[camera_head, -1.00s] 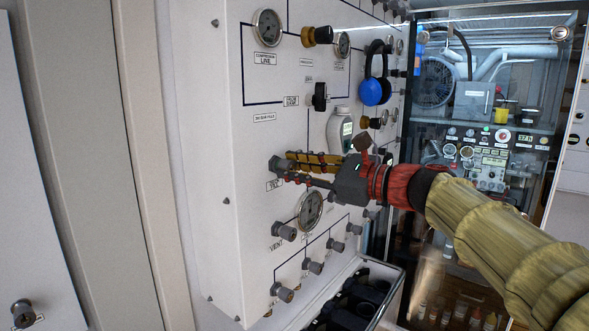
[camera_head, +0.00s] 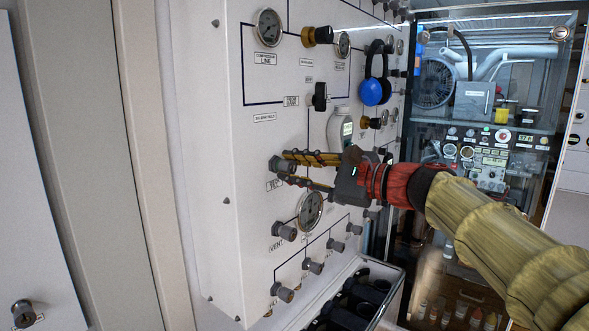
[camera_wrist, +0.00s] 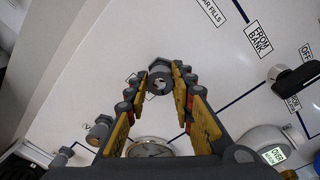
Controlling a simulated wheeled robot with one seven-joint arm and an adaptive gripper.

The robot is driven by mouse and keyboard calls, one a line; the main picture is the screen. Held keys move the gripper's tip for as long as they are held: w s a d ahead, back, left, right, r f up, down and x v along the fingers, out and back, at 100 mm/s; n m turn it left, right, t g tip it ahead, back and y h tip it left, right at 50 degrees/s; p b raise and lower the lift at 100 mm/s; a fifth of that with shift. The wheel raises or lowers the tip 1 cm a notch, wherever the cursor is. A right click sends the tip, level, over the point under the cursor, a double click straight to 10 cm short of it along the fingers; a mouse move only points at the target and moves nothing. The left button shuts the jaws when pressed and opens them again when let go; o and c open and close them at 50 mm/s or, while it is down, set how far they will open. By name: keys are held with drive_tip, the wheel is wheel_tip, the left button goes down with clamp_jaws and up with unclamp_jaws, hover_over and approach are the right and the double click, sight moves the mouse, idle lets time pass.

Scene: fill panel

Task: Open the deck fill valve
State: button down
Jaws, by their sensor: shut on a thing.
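The valve knob (camera_head: 276,165), a grey one, stands out from the white panel (camera_head: 225,130) at mid-height, left of its gauge in the head view. Its label (camera_head: 274,185) just below is only partly readable. My gripper (camera_head: 287,166) reaches in from the right with its yellow and dark fingers shut on this knob. In the wrist view the knob (camera_wrist: 159,80) sits between the fingertips of my gripper (camera_wrist: 160,77), one on each side. The fingers partly hide it in the head view.
A round gauge (camera_head: 310,209) lies just below my fingers. The vent knob (camera_head: 285,232) and several smaller knobs (camera_head: 313,266) sit lower. A white device with a green display (camera_head: 341,130) and blue headphones (camera_head: 375,90) are above. An open bin (camera_head: 372,292) stands below.

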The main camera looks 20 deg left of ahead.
drive_tip(key=shift+f, duration=0.25)
drive_tip(key=c, duration=2)
unclamp_jaws()
drive_tip(key=o, duration=0.5)
drive_tip(key=shift+r, duration=0.15)
drive_tip(key=v, duration=1.2)
